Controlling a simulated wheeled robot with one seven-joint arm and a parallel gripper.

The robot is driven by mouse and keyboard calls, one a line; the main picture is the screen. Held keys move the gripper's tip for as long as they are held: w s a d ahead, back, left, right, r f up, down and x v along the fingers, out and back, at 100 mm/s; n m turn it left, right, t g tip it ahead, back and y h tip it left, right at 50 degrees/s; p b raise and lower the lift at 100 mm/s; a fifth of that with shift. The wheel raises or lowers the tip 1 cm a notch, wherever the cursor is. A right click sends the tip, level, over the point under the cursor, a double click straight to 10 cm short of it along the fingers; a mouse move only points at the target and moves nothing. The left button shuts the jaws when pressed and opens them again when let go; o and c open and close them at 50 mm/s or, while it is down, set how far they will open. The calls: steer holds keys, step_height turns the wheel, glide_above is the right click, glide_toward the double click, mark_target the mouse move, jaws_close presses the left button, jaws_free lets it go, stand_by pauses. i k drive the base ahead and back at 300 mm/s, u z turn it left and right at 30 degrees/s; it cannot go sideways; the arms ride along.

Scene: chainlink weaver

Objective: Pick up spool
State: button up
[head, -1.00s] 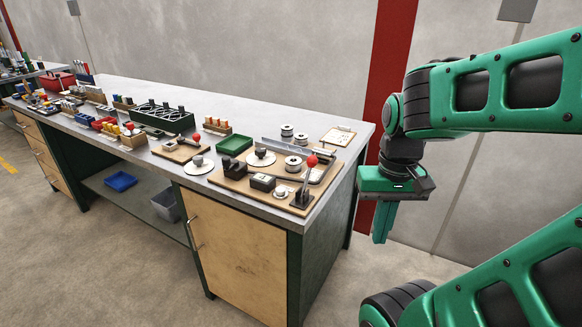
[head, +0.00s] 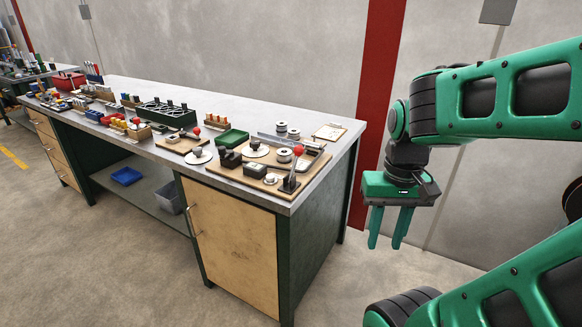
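Several small silver-grey spools sit at the right end of the workbench. I cannot tell which one the task means. My gripper (head: 388,243) hangs to the right of the workbench, beyond its end and apart from the spools. Its two green fingers point down, are spread apart, and have nothing between them.
A red wall stripe (head: 380,80) stands behind. The floor right of the bench is clear.

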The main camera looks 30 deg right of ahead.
mark_target(285, 158)
steer(key=k, duration=0.95)
steer(key=z, duration=0.5)
steer(key=i, duration=2.05)
steer(key=u, duration=0.35)
